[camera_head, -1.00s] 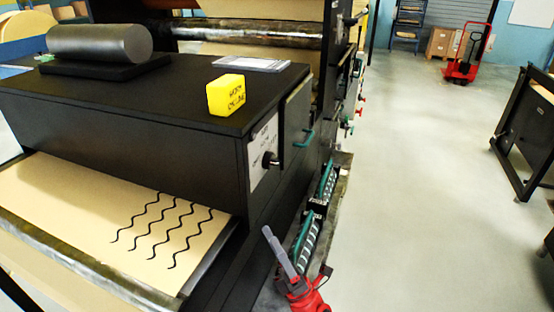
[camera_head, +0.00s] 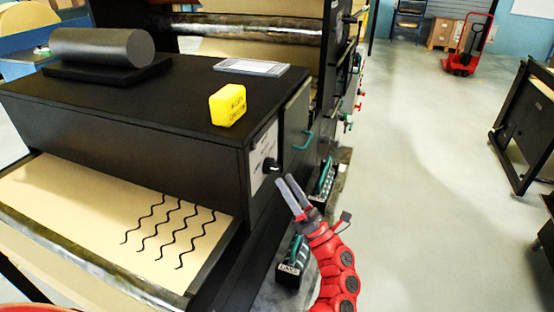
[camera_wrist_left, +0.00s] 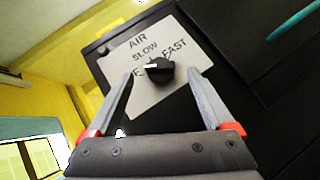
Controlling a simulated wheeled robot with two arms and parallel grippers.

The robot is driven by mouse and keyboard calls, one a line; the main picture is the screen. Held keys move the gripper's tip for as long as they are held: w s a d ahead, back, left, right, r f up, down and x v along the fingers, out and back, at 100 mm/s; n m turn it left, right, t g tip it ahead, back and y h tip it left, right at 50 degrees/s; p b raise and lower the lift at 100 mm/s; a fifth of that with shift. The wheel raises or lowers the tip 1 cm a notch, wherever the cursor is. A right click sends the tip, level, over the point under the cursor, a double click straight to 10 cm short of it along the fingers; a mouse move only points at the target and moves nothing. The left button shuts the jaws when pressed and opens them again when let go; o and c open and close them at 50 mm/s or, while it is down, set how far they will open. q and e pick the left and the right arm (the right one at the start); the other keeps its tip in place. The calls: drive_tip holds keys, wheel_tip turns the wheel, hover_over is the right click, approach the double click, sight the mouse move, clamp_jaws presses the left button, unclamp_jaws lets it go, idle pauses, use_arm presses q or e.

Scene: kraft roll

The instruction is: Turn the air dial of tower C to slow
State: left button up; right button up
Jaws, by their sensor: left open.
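The air dial (camera_head: 270,165) is a black round knob on a white label plate (camera_head: 259,153) on the side of the black machine housing. In the left wrist view the dial (camera_wrist_left: 153,71) has a pale mark at its left side, and the plate (camera_wrist_left: 150,100) reads AIR, SLOW and FAST, with one word partly hidden by the knob. My left gripper (camera_head: 286,180) is open just below and right of the dial in the head view. In the wrist view its fingers (camera_wrist_left: 160,85) spread either side of the dial, apparently not touching it. My right gripper is not in view.
A teal handle (camera_head: 303,141) sits right of the plate. Racks of teal-handled items (camera_head: 290,265) stand below.

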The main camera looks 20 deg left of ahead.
sight(277, 165)
use_arm(q)
drive_tip(key=p+x, duration=0.1)
drive_tip(key=x, duration=0.3)
drive_tip(key=shift+w+a+r, duration=0.1)
drive_tip(key=shift+a+r, duration=0.1)
drive_tip(key=shift+r, duration=0.1)
drive_tip(key=shift+w+a+r+p, duration=0.2)
drive_tip(key=shift+a+p, duration=0.1)
drive_tip(key=shift+a, duration=0.05)
drive_tip(key=c, duration=1.4)
drive_tip(key=shift+o, duration=0.2)
drive_tip(key=shift+f, duration=0.1)
